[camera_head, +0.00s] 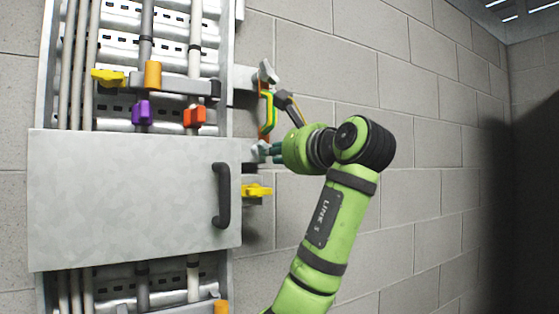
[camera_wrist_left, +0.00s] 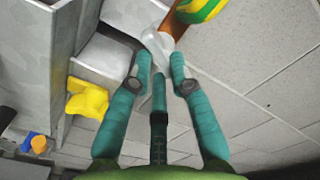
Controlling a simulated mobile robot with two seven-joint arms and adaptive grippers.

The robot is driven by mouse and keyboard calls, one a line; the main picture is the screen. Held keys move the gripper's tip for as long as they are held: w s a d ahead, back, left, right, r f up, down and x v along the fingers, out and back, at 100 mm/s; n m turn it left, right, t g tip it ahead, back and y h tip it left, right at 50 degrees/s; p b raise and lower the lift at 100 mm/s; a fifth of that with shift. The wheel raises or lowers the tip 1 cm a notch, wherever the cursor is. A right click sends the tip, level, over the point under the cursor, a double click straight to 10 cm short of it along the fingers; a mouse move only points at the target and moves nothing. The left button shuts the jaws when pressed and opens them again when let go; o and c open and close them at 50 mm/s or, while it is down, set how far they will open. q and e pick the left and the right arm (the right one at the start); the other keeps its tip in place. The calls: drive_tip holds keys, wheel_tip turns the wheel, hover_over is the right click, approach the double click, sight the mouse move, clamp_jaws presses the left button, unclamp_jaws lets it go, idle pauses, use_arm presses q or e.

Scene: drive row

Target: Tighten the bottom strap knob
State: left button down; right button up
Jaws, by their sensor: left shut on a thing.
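The bottom strap knob (camera_head: 259,151) is a small pale grey knob at the lower end of an upright orange-brown piece, just right of the grey panel. My left gripper (camera_head: 268,151) comes from the right and is shut on this knob. The fingers partly hide it in the head view. A similar pale top knob (camera_head: 267,72) stands at the upper end of the same piece. A green and yellow part (camera_head: 268,112) lies between the knobs. My right gripper is not in view.
A grey cover panel (camera_head: 120,195) with a black handle (camera_head: 222,195) stands left of the gripper. A yellow valve handle (camera_head: 257,191) sticks out just below it. Yellow (camera_head: 108,77), purple (camera_head: 141,112) and orange-red (camera_head: 194,115) handles sit on pipes above. Block wall lies behind, right.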

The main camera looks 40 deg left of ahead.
use_arm(q)
drive_tip(key=shift+s+r+m+b, duration=0.15)
drive_tip(key=shift+m+b, duration=0.6)
drive_tip(key=shift+m, duration=1.15)
drive_tip(key=c, duration=1.1)
unclamp_jaws()
drive_tip(key=shift+a, duration=0.2)
drive_tip(key=v, duration=1.2)
